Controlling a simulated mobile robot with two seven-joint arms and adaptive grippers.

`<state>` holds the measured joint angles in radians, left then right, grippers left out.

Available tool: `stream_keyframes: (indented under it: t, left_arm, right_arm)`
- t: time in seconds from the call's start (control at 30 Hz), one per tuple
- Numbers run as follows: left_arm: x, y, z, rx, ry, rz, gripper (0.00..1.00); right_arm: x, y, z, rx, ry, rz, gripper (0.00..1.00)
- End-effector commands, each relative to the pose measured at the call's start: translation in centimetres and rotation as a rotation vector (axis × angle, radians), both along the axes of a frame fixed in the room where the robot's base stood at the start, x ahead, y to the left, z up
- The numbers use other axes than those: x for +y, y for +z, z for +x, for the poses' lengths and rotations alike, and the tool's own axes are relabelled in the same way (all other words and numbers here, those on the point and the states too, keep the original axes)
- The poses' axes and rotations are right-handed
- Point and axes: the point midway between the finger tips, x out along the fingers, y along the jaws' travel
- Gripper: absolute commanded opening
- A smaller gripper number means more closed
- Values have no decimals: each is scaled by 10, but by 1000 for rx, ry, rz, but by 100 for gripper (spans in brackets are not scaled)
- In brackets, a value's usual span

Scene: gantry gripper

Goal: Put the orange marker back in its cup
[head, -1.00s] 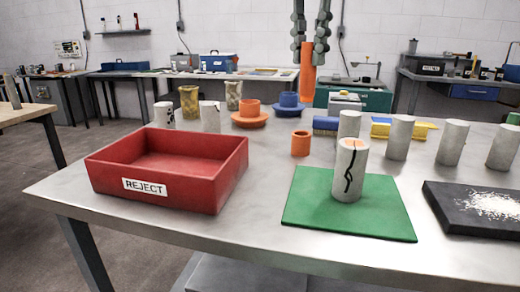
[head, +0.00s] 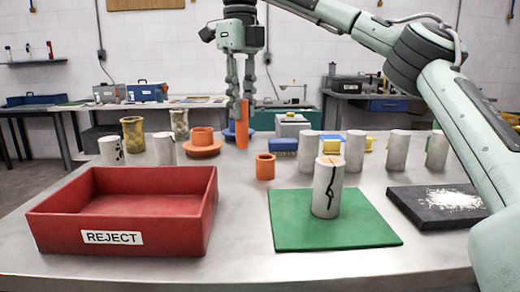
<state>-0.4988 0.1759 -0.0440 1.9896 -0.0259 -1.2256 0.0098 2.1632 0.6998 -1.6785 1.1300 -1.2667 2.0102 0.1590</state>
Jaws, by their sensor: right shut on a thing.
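The orange marker (head: 242,128) is an upright orange cylinder. My right gripper (head: 240,112) is shut around its upper part. The marker's lower end is in front of a blue cup and saucer (head: 229,134) and hides most of them; I cannot tell whether it touches anything. A small orange cup (head: 265,167) stands on the table, nearer and to the right of the marker. Another orange cup (head: 203,138) stands on an orange saucer to its left. My left gripper is not in view.
A red REJECT bin (head: 55,217) stands front left. A cracked grey cylinder (head: 327,190) stands on a green mat (head: 300,235). Several grey cylinders stand behind, with a dark slab (head: 405,203) at right. Two mottled cylinders (head: 132,133) stand back left.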

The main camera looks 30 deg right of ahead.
Motion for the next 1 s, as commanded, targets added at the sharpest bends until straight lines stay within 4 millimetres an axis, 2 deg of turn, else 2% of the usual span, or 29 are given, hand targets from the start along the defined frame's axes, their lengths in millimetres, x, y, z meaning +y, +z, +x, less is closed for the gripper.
stream_keyframes:
  t: [0.03,0.2,0.4,0.57,0.8,1.0]
  left_arm:
    - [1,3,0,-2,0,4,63]
    - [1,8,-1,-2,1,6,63]
    - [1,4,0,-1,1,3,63]
    - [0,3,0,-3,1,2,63]
    - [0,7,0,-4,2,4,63]
    - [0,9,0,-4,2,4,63]
  right_arm:
    - [-12,-10,3,3,-3,3,0]
    - [-48,-29,11,2,-4,2,0]
    - [-70,-42,17,0,-2,1,0]
    - [-72,-53,18,0,1,0,0]
    - [-72,-84,17,1,0,0,0]
    - [-71,-84,18,0,-1,0,0]
